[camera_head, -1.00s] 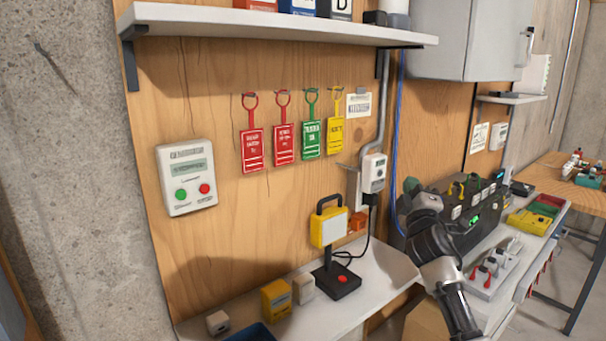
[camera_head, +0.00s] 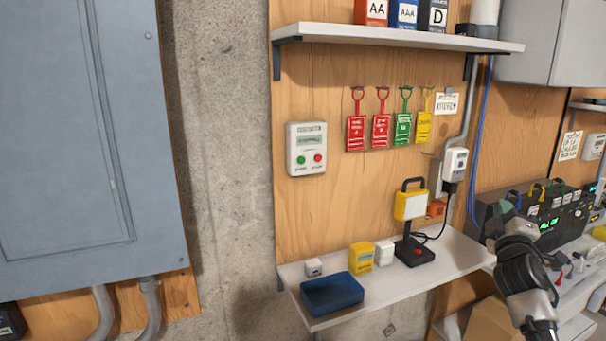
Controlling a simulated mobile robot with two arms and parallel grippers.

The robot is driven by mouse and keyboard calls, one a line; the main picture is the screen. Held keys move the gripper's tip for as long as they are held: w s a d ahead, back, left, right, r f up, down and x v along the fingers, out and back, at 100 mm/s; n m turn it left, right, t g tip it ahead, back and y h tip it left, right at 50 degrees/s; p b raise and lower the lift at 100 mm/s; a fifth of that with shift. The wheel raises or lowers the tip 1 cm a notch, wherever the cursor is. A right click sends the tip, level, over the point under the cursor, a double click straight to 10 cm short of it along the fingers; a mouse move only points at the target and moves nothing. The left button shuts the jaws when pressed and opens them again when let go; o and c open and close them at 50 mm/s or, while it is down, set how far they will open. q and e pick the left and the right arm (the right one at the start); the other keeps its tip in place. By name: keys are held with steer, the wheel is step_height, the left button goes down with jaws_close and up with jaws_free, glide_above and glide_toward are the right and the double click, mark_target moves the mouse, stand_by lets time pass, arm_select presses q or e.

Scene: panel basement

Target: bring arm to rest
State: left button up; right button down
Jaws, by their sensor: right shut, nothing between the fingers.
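My right arm comes in at the lower right, in front of the right end of the lower shelf (camera_head: 385,290). My right gripper (camera_head: 497,217) is at its upper end, shut and empty, with its fingers small and hard to make out. It appears in front of the dark power unit (camera_head: 535,225) and touches nothing that I can see. My left gripper is out of view.
The lower shelf holds a blue tray (camera_head: 332,292), a yellow box (camera_head: 360,258) and a yellow work lamp (camera_head: 410,207). Tags (camera_head: 380,131) and a button box (camera_head: 306,149) hang above. A grey panel (camera_head: 85,140) is at left.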

steer(key=a+f+m+g+y, duration=0.25)
steer(key=f+g, duration=0.25)
steer(key=f, duration=2.3)
steer(key=s+a+f+g+y, duration=0.15)
steer(key=s+f, duration=0.25)
steer(key=f, duration=0.4)
steer(key=s+a+f+m+g, duration=0.1)
steer(key=s+a+f+g, duration=0.1)
steer(key=s+f, duration=0.35)
steer(key=s+a+f+g, duration=0.2)
steer(key=s+f, duration=0.1)
steer(key=f, duration=0.6)
steer(key=s+a+f+m+g+y, duration=0.1)
steer(key=s+a+f+g, duration=0.15)
steer(key=s+f, duration=0.6)
steer(key=s+a+f+m+g, duration=0.1)
steer(key=s+a+f+g, duration=0.15)
steer(key=s+f, duration=0.65)
steer(key=s+a+f+m+g, duration=0.1)
steer(key=s+a+f, duration=0.1)
steer(key=s, duration=0.7)
steer(key=s+a+f+g+y, duration=0.1)
steer(key=s+a+f+g, duration=0.1)
steer(key=s, duration=0.8)
steer(key=s+a+f+m+g, duration=0.1)
steer(key=s+a+f+g, duration=0.1)
steer(key=s, duration=0.8)
steer(key=shift+s+a+f+m+y, duration=0.25)
steer(key=shift+a+f+m+y, duration=0.1)
steer(key=shift+f, duration=0.25)
